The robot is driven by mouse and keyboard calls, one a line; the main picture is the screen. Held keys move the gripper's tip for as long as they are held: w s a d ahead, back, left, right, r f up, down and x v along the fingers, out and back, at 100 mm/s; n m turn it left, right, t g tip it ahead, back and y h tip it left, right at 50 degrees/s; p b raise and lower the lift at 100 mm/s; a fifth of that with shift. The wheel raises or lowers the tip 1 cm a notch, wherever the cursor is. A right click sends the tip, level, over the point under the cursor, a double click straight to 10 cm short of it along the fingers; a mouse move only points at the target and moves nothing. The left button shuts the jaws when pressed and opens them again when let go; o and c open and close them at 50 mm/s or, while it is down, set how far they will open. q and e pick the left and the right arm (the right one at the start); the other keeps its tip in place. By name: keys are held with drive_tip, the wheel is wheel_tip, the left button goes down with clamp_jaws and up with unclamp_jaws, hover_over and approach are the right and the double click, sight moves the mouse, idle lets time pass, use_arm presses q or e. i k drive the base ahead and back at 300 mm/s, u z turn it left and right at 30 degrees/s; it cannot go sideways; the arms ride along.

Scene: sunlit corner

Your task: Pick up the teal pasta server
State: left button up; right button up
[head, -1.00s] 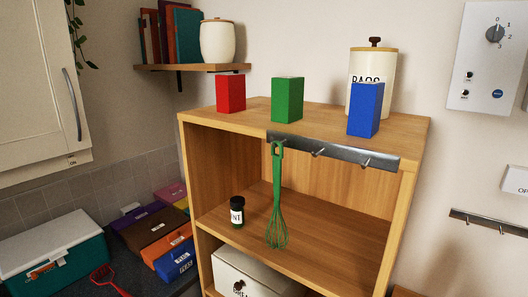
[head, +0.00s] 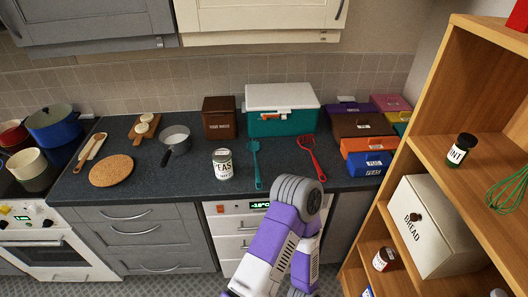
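The teal pasta server (head: 257,166) lies on the dark worktop, its head toward the wall and its handle toward the front edge. It is left of a red utensil (head: 311,158) and right of a can labelled PEAS (head: 223,164). One of my purple and white arms rises from the bottom middle, its grey joint in front of the worktop edge, below and right of the server. No gripper fingers show on it. Neither of my grippers can be seen, and nothing touches the server.
A teal box with a white lid (head: 283,110) and a brown canister (head: 219,117) stand behind. A saucepan (head: 175,140) and cork mat (head: 111,170) are left. Coloured boxes (head: 367,163) are right, near a wooden shelf unit (head: 427,148). Bare worktop lies around the server.

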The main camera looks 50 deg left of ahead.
sight(253, 146)
drive_tip(key=k, duration=0.95)
drive_tip(key=z, duration=0.95)
drive_tip(key=i, duration=0.85)
drive_tip(key=u, duration=3.1)
drive_tip(key=i, duration=1.15)
drive_tip(key=u, duration=0.15)
